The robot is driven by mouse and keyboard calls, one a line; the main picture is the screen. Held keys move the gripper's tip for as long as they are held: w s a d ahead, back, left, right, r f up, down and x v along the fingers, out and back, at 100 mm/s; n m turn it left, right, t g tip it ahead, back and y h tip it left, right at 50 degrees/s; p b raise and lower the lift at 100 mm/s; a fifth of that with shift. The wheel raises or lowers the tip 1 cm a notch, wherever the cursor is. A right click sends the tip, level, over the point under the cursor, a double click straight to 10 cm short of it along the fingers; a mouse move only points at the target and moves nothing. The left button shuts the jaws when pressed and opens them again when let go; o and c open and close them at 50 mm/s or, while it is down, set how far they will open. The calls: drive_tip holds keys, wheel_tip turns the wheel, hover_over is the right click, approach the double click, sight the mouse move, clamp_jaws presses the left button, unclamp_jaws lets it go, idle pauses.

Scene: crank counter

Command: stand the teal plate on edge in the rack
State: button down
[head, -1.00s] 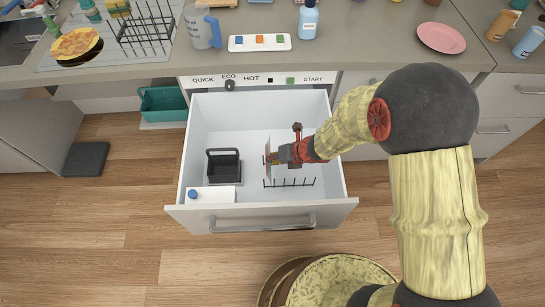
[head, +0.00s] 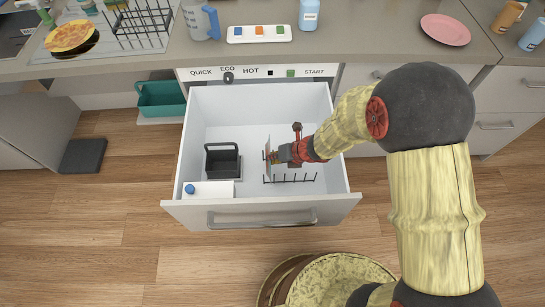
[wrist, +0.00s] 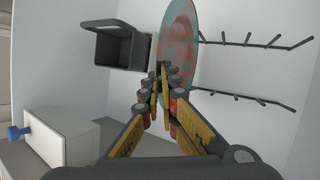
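The teal plate (wrist: 181,38), with reddish-brown patches on its face, stands on edge inside the open drawer. In the head view the plate (head: 267,158) shows as a thin upright sliver at the left end of the dark wire rack (head: 291,181). In the wrist view the rack's two rows of prongs (wrist: 245,42) lie to the right of the plate. My gripper (wrist: 164,80) appears shut on the plate's near edge, with fingers on either side of it. In the head view my gripper (head: 276,157) reaches in from the right. The plate's lower edge and its contact with the rack are hidden.
The white drawer (head: 225,110) is pulled out. A dark open basket (head: 222,160) stands left of the plate, with a white box with a blue knob (head: 210,189) in the front left corner. The drawer's back is clear. A pink plate (head: 446,29) lies on the counter.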

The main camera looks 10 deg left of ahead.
drive_tip(key=shift+f, duration=0.1)
drive_tip(key=shift+f, duration=0.35)
drive_tip(key=shift+f, duration=0.2)
drive_tip(key=c, duration=2)
unclamp_jaws()
drive_tip(key=shift+o, duration=0.2)
drive_tip(key=v, duration=1.2)
